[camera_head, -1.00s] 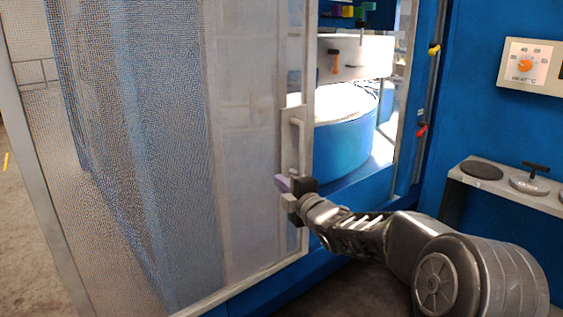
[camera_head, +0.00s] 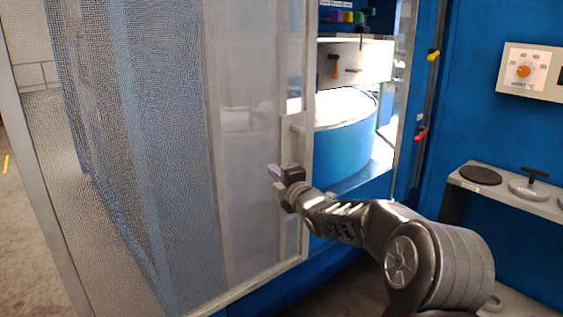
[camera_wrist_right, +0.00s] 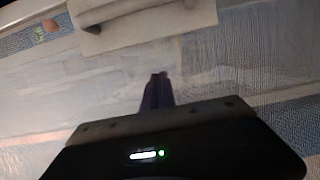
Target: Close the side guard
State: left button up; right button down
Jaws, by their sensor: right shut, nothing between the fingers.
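The side guard (camera_head: 180,150) is a mesh panel in a pale frame, standing ajar on the left of the blue machine. Its pale vertical handle (camera_head: 288,140) is near the panel's right edge. My right gripper (camera_head: 274,172) is at the handle's lower part, with its purple fingers over the mesh side. In the right wrist view the fingers (camera_wrist_right: 158,92) are together and empty, pointing at the panel, and the handle (camera_wrist_right: 140,12) lies beyond their tips at the top. Whether the fingers touch the panel I cannot tell. My left gripper is not in view.
The machine's opening shows a blue drum (camera_head: 345,130) and a white block (camera_head: 360,62). A shelf (camera_head: 530,200) with round dies and a heat dial box (camera_head: 525,70) are on the right. Open floor shows at the far left.

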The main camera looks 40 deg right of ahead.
aim_at(277, 159)
jog(key=p+x, duration=0.1)
jog(key=x, duration=0.2)
jog(key=shift+w+d+r, duration=0.1)
jog(key=shift+w+d, duration=0.1)
jog(key=shift+w, duration=0.05)
jog(key=d, duration=0.1)
jog(key=d+p, duration=0.1)
jog(key=shift+s+d, duration=0.2)
jog(key=shift+d, duration=0.15)
jog(key=shift+d+p, duration=0.3)
jog(key=shift+d, duration=0.2)
jog(key=shift+d, duration=0.15)
